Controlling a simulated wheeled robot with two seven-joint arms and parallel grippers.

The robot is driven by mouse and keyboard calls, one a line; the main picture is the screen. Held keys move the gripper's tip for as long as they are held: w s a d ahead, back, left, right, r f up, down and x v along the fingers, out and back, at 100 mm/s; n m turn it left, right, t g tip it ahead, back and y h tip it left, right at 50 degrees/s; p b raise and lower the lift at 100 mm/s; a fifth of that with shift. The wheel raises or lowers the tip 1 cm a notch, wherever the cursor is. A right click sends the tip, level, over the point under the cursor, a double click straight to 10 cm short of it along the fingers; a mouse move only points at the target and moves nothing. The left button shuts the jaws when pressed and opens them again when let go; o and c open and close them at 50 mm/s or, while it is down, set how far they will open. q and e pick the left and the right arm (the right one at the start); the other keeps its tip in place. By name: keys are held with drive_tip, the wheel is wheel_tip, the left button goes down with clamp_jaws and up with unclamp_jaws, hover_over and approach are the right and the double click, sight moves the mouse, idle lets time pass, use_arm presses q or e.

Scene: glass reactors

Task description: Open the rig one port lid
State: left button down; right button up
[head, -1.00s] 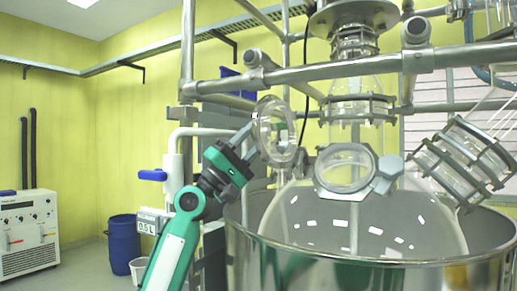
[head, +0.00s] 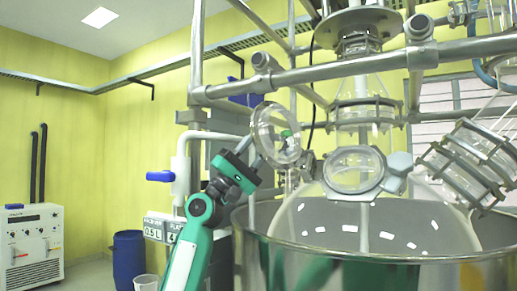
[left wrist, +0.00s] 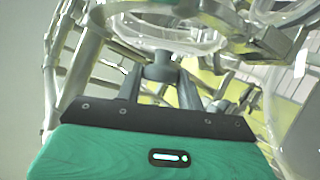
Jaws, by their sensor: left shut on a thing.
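The rig one port lid (head: 276,134) is a round glass disc in a clear ring, standing tilted up and to the left of the port. The port (head: 353,170) is a glass neck with a grey clamp ring on the reactor's dome; its mouth faces me, uncovered. A grey hinge (head: 309,164) joins lid and port. My left gripper (head: 254,143) is at the lid's left side, shut on its grey handle. In the left wrist view the fingers (left wrist: 160,82) close on the handle's stem, with the lid's glass rim (left wrist: 160,40) above. My right gripper does not show.
The steel vessel (head: 370,255) surrounds the glass dome below the port. Metal frame bars (head: 330,72) run just above the lid. A white pipe with a blue-handled valve (head: 160,176) stands left of my arm. A clamped glass neck (head: 470,165) juts out at right.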

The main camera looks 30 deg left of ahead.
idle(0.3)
use_arm(q)
drive_tip(key=c, duration=0.9)
unclamp_jaws()
drive_tip(key=shift+w+f, duration=0.1)
